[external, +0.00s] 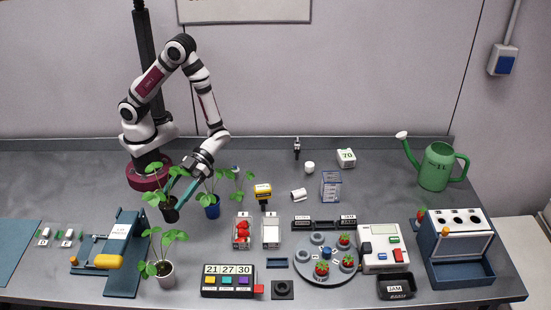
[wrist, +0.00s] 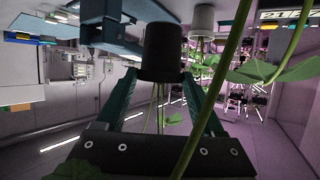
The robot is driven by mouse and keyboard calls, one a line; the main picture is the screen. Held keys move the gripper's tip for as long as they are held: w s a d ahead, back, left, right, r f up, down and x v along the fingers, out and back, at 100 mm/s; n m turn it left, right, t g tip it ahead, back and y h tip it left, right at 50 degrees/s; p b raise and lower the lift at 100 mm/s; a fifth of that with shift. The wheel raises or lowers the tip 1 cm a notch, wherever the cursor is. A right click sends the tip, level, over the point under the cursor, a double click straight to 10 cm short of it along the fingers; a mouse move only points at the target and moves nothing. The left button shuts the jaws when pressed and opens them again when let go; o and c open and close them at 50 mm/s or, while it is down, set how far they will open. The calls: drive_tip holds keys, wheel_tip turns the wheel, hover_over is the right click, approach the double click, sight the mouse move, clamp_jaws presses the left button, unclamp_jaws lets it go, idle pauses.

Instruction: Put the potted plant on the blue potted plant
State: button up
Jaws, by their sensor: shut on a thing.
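My gripper (external: 177,197) has its teal fingers shut on a dark-potted plant (external: 171,215), left of the blue potted plant (external: 212,207). In the wrist view the black pot (wrist: 162,52) sits between the fingertips of my gripper (wrist: 162,80), with thin green stems showing between the fingers. The blue pot stands upright on the bench with green leaves above it. The two pots are apart. I cannot tell how far the dark pot is above the bench.
A white-potted plant (external: 160,272) stands in front, and its pot shows in the wrist view (wrist: 203,18). A blue press (external: 115,252) is at the left. Berry punnets (external: 242,232) and a round grey tray (external: 304,268) lie to the right. A green watering can (external: 436,168) stands far right.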

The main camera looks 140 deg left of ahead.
drive_tip(key=shift+r, duration=0.5)
drive_tip(key=shift+a+r, duration=0.25)
drive_tip(key=shift+a, duration=0.05)
drive_tip(key=a+r+n+t+y, duration=0.1)
drive_tip(key=a+r+n+t, duration=0.3)
drive_tip(key=a, duration=0.9)
hover_over(214, 195)
drive_tip(key=shift+y, duration=0.3)
wheel_tip(214, 195, down, 7)
drive_tip(key=shift+f, duration=0.2)
drive_tip(key=shift+f, duration=0.15)
drive_tip(key=o, duration=1.4)
drive_tip(key=shift+o, duration=0.2)
